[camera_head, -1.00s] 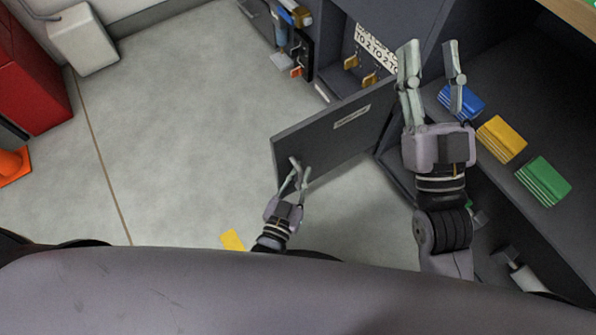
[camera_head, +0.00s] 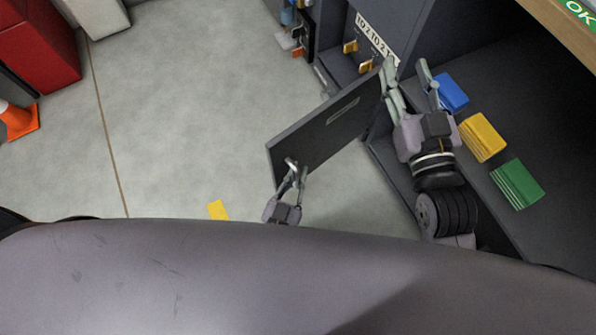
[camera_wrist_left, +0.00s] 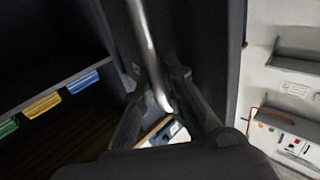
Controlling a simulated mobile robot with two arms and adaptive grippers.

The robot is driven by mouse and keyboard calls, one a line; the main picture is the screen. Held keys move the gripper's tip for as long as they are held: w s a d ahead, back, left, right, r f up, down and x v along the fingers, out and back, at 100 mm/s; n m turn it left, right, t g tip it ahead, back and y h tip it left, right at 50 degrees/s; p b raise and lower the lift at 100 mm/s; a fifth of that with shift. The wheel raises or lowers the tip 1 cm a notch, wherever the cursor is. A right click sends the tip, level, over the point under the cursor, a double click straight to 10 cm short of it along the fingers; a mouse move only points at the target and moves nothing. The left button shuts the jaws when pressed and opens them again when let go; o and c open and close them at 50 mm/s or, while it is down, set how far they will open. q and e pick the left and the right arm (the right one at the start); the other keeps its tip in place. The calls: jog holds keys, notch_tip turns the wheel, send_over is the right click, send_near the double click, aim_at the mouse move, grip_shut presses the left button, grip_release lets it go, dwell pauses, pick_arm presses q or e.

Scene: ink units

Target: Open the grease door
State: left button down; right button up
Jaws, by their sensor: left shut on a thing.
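The grease door (camera_head: 322,138), a dark grey panel with a small label too blurred to read, stands swung out from the grey cabinet. My left gripper (camera_head: 293,167) is at the door's outer lower corner. In the left wrist view, a shiny metal handle (camera_wrist_left: 145,38) runs down between the fingers of the left gripper (camera_wrist_left: 165,105), which is shut on it. My right gripper (camera_head: 407,73) is open and empty, above the cabinet edge between the door and the shelf; its fingers are spread apart.
Blue (camera_head: 452,92), yellow (camera_head: 482,137) and green (camera_head: 517,183) stacks lie on the dark shelf (camera_head: 490,82) at right. Brass fittings (camera_head: 351,46) show inside the cabinet. A yellow piece (camera_head: 218,210) lies on the floor. Open floor (camera_head: 190,110) spreads left of the door.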

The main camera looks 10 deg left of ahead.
pick_arm(q)
jog(key=c, duration=1.7)
grip_release()
jog(key=shift+o, duration=0.2)
jog(key=shift+a, duration=0.1)
jog(key=shift+s, duration=0.3)
jog(key=v, duration=1.1)
jog(key=shift+s, duration=0.25)
jog(key=shift+a, duration=0.15)
